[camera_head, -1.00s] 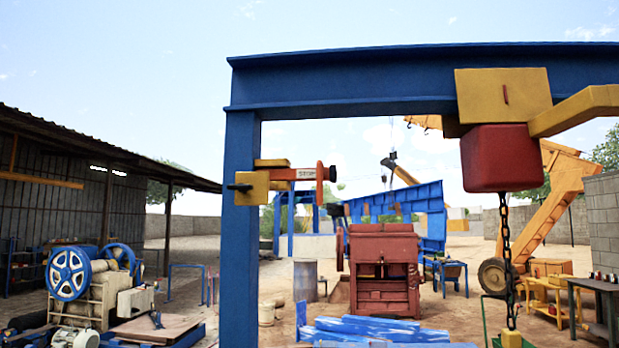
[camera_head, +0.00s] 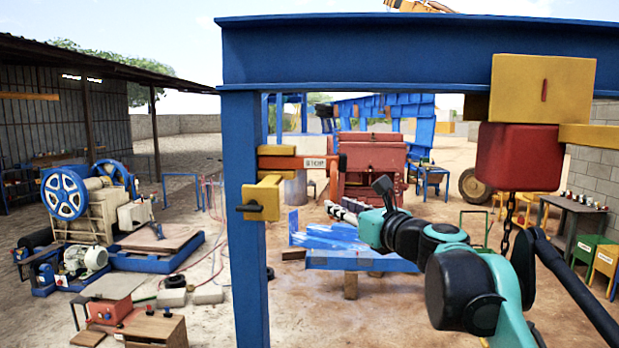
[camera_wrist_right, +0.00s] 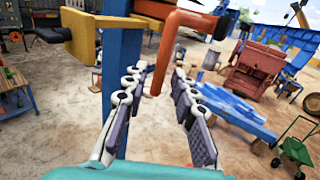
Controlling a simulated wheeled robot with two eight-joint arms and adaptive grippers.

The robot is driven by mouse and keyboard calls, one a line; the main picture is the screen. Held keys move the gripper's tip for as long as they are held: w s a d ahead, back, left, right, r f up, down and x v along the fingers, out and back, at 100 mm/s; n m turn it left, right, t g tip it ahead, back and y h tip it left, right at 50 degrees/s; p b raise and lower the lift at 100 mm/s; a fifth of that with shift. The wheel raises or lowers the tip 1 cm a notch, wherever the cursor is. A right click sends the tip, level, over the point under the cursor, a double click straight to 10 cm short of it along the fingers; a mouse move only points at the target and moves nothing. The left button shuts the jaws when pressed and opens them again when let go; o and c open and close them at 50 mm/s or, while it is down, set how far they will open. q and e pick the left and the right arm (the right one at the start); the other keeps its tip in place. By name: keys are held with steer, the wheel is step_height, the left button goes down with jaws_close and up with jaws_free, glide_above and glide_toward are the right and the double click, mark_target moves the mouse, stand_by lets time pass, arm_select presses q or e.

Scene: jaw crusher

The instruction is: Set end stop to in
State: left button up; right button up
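The end stop is on the blue post (camera_head: 245,250) of the gantry. It has a yellow block (camera_head: 262,198) with a dark pin and an orange bar (camera_head: 290,162) with a white "STOP" label (camera_head: 315,163). In the right wrist view the orange bar (camera_wrist_right: 188,20) bends down at its end, and its lower tip shows between my fingers. I cannot tell how deep it is between them. My right gripper (camera_head: 343,207) is open below and right of the label; its two spread, jointed fingers (camera_wrist_right: 159,75) show in the wrist view. My left gripper is not in view.
A blue beam (camera_head: 400,55) runs overhead with a yellow trolley plate (camera_head: 543,88), a red hoist block (camera_head: 518,155) and a hanging chain (camera_head: 509,215). The post stands close left of my right gripper. A red crusher (camera_head: 372,160) and blue stacked parts (camera_head: 330,235) lie behind.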

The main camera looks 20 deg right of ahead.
steer(key=w+p, duration=0.1)
steer(key=w, duration=0.6)
steer(key=shift+w+a, duration=0.2)
steer(key=shift+a, duration=0.25)
jaws_close()
